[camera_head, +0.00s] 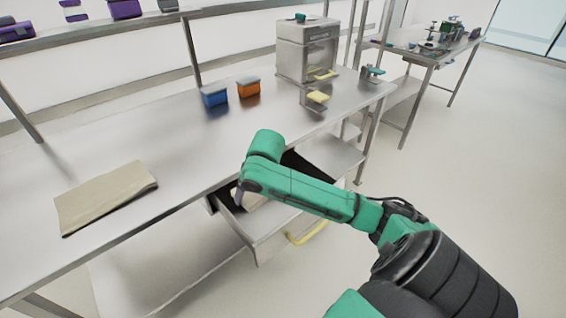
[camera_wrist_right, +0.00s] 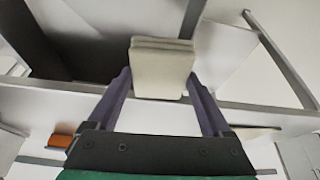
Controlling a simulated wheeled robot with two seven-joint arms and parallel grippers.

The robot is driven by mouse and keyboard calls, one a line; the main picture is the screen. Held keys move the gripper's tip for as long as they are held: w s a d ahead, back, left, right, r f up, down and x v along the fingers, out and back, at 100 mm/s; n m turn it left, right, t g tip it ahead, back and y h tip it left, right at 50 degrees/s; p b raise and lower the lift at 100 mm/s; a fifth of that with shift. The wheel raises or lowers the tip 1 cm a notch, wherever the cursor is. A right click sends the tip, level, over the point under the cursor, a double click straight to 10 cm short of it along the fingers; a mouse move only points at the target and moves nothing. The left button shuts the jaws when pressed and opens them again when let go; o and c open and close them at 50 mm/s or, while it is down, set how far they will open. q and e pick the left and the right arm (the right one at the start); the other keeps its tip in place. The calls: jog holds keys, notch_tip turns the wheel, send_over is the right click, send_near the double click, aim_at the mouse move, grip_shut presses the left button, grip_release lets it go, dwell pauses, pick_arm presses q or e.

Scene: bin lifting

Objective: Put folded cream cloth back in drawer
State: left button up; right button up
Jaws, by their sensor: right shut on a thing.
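My right gripper (camera_head: 240,197) reaches down at the open drawer (camera_head: 272,238) under the table's front edge. In the right wrist view, its two purple fingers (camera_wrist_right: 162,90) are shut on the folded cream cloth (camera_wrist_right: 162,65), a small thick layered block. In the head view, only a bit of cream (camera_head: 252,203) shows beside the fingers, mostly hidden by my arm. The drawer is pulled out, with a yellow handle (camera_head: 308,233) on its front. Whether the cloth touches the drawer floor I cannot tell. My left gripper is not in view.
A larger folded tan cloth (camera_head: 105,195) lies on the metal table (camera_head: 165,140) at left. A blue box (camera_head: 214,96), an orange box (camera_head: 248,88) and a grey machine (camera_head: 305,50) stand farther back. The table edge is close above the drawer.

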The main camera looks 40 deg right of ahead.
jog(key=b, duration=0.3)
send_over(267, 204)
jog(key=a, duration=0.3)
notch_tip(267, 204, up, 3)
jog(key=d+b, duration=0.2)
jog(key=d, duration=0.1)
jog(key=shift+m, duration=0.4)
notch_tip(267, 204, down, 20)
jog(key=shift+r+b, duration=0.25)
jog(key=shift+b, duration=0.05)
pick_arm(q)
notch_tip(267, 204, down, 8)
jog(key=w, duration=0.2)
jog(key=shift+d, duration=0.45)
pick_arm(e)
jog(key=o, duration=1.1)
pick_arm(q)
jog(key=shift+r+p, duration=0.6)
jog(key=shift+p, duration=0.1)
pick_arm(e)
jog(key=v, duration=1.2)
jog(key=shift+a+r, duration=0.1)
jog(key=shift+a, duration=0.15)
